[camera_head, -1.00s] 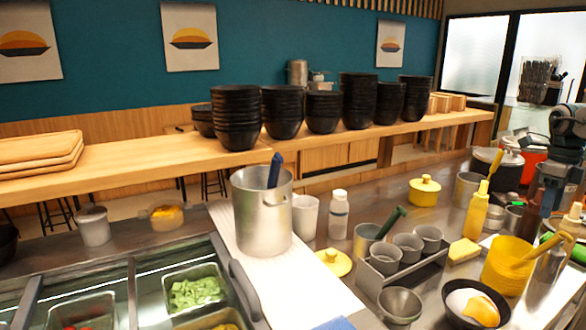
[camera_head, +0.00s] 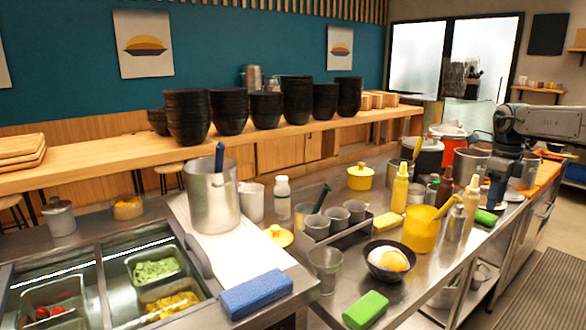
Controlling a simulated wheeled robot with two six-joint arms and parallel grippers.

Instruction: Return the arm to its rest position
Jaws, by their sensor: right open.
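My right arm enters from the right edge in the camera_head view. Its right gripper (camera_head: 494,200) hangs pointing down above the right part of the steel counter (camera_head: 420,290), close to the sauce bottles. It is open and I see nothing held in it. The fingertips are small and partly lost against the bottles and pots behind. My left gripper is not in view.
A black bowl (camera_head: 384,275) with food, a green sponge (camera_head: 365,310) and a blue sponge (camera_head: 256,294) lie nearer. Open floor (camera_head: 550,285) is at right.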

